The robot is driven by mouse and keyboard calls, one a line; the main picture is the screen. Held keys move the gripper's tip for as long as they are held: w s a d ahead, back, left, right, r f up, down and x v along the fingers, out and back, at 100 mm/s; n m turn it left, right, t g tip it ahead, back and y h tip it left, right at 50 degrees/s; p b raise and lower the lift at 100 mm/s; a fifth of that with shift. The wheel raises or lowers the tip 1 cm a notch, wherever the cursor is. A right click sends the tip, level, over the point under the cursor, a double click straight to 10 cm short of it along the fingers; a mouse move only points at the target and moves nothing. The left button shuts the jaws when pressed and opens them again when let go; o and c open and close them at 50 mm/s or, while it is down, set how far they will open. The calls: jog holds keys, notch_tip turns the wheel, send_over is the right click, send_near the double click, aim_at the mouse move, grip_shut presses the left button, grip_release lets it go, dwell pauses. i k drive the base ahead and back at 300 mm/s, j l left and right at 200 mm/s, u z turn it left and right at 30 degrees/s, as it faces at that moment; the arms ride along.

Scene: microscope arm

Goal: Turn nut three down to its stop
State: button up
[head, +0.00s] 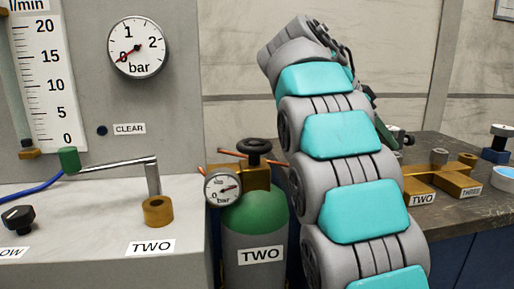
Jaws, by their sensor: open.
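A brass block labelled THREE (457,181) sits on the dark bench at the right. A brownish round-topped fitting (439,157) stands at its back left, and a small brass piece (468,159) shows at its back right. I cannot tell which of these is nut three, nor how far down it sits. A brass block labelled TWO (411,185) is beside it, partly covered by my arm. My arm rises in front of the bench and bends over at the top. Its far end goes behind the arm links, and my gripper's fingers are hidden there.
A green-topped cylinder labelled TWO (258,213) with a gauge (222,187) stands left of my arm. A grey panel carries a large dial (137,47). A black-topped fitting (501,133) and a pale blue dish (505,178) are at the right edge.

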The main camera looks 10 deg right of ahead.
aim_at(439, 157)
jog(key=k, duration=1)
